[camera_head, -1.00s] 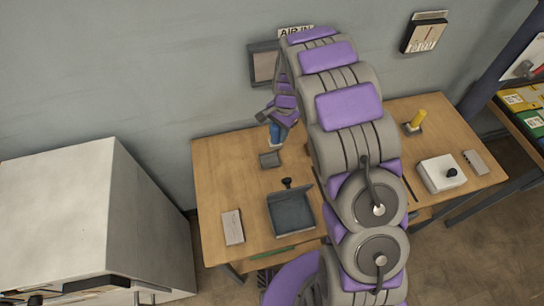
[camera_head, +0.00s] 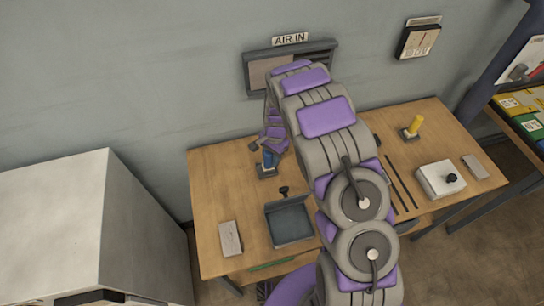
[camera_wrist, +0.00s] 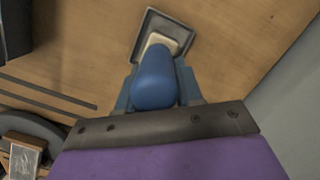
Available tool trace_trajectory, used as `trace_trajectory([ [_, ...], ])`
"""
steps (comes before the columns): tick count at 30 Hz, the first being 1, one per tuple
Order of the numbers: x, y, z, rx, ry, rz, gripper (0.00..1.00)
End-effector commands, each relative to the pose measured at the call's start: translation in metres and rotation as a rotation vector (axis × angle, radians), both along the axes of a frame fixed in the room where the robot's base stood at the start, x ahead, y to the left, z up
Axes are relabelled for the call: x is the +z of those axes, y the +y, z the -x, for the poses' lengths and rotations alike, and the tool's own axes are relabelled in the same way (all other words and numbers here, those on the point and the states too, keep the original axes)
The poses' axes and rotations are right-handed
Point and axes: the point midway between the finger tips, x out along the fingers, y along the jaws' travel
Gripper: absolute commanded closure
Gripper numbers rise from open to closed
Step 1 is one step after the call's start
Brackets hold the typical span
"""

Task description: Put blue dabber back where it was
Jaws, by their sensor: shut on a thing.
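The blue dabber (camera_head: 269,160) is upright between the fingers of my gripper (camera_head: 270,148) at the left part of the wooden table. In the wrist view the blue dabber (camera_wrist: 154,78) fills the space between both fingertips of my gripper (camera_wrist: 156,92), which is shut on it. A small grey square holder (camera_head: 266,173) is right under the dabber. In the wrist view the holder's dark rim (camera_wrist: 180,28) surrounds a pale patch at the dabber's far end. I cannot tell whether the dabber touches the holder's floor.
A grey tray (camera_head: 290,224) with a black knob behind it stands in front of the holder. A yellow dabber (camera_head: 415,125) stands in its own holder at the right. A white box (camera_head: 438,181) is at the right front. The wall is close behind the table.

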Motion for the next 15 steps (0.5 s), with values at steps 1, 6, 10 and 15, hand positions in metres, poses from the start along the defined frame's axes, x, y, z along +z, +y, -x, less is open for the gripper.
trace_trajectory([
  [1, -0.0014, 0.0019, 0.0002, 0.002, 0.0, 0.001, 1.0],
  [6, -0.0008, -0.0013, -0.0001, 0.001, 0.0, -0.003, 0.48],
  [10, -0.0003, -0.0049, -0.0001, -0.001, 0.0, -0.007, 0.39],
  [15, 0.0, -0.0067, -0.0002, 0.0, 0.0, -0.01, 0.39],
])
